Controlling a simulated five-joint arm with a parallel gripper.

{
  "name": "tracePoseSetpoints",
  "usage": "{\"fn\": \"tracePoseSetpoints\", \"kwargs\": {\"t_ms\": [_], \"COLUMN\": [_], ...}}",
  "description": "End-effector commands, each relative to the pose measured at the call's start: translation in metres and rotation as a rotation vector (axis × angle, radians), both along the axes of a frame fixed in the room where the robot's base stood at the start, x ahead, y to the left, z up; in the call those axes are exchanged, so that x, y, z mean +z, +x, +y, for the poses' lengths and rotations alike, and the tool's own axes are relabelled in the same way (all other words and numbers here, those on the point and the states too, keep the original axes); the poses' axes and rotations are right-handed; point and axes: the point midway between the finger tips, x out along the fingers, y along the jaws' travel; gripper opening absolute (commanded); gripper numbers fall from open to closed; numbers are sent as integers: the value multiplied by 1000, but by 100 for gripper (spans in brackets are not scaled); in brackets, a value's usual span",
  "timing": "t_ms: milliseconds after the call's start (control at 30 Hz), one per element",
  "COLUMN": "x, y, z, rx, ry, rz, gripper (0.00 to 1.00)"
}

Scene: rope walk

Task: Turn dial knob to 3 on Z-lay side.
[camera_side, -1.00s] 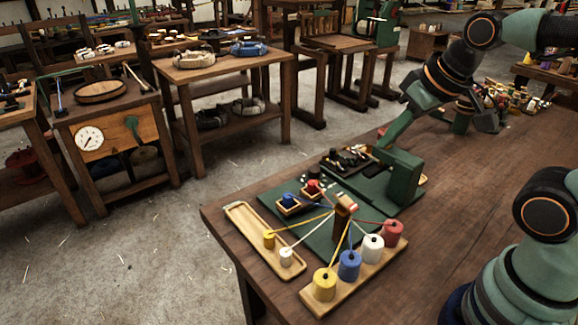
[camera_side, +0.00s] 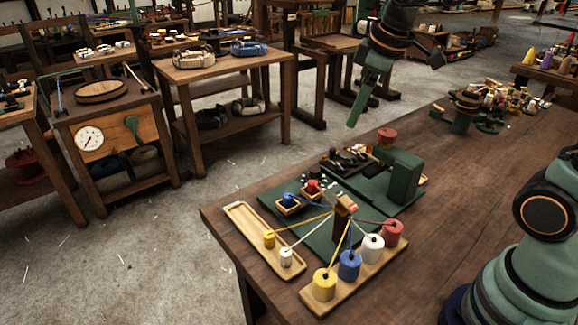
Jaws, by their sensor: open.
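A red round knob (camera_side: 387,135) shows at the back of the green machine housing (camera_side: 402,180) on the wooden bench. Its markings and setting are too small to read, and I cannot tell which side is the Z-lay side. My gripper (camera_side: 355,122) hangs in the air up and to the left of the red knob, apart from it. It is open with nothing in it; one long green finger shows clearly.
A white-faced dial (camera_side: 89,138) is on a cabinet at left.

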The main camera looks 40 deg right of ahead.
Motion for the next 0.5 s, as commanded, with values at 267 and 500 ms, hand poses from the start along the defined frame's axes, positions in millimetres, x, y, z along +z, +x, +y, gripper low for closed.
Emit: {"fn": "tracePoseSetpoints", "kwargs": {"t_ms": [267, 500], "x": [-25, -68], "y": [68, 117], "z": [-15, -28], "rx": [330, 625], "ry": [-90, -132], "rz": [126, 222], "gripper": [69, 69]}}
